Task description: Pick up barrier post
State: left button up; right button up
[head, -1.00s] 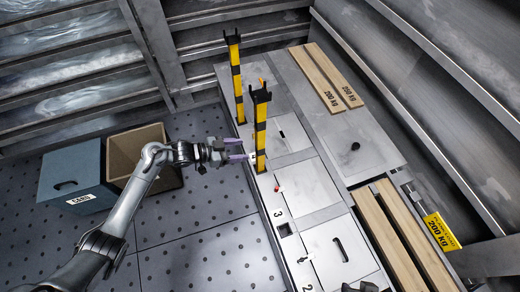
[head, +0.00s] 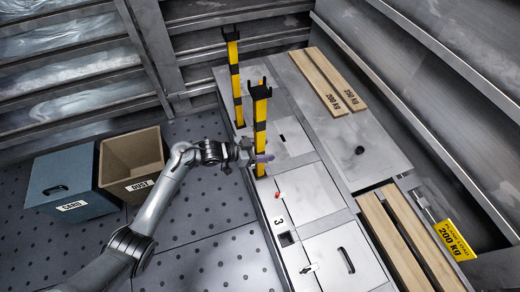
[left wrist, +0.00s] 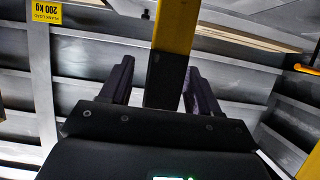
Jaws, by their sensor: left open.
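Two yellow-and-black barrier posts with forked black tops stand upright on the grey bench. The nearer barrier post (head: 261,108) has my left gripper (head: 262,158) at its lower part. In the left wrist view this post (left wrist: 176,27) rises between the two dark fingers of my left gripper (left wrist: 160,84), which is open around it. A gap shows on the left side of the post; the right finger looks closer to it. The farther barrier post (head: 236,85) stands behind, clear of the gripper. My right gripper is not in view.
Wooden planks (head: 322,82) lie on the bench at back right, with more planks (head: 410,240) nearer. A small red-tipped part (head: 278,195) is beside the post. Perforated floor (head: 205,215) is clear.

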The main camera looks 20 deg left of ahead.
pick_arm(q)
jog(key=shift+w+d, duration=0.2)
jog(key=shift+w, duration=0.05)
jog(key=shift+s+a, duration=0.1)
jog(key=shift+c, duration=0.7)
jog(key=shift+f, duration=0.1)
grip_shut()
jog(key=shift+r, duration=0.2)
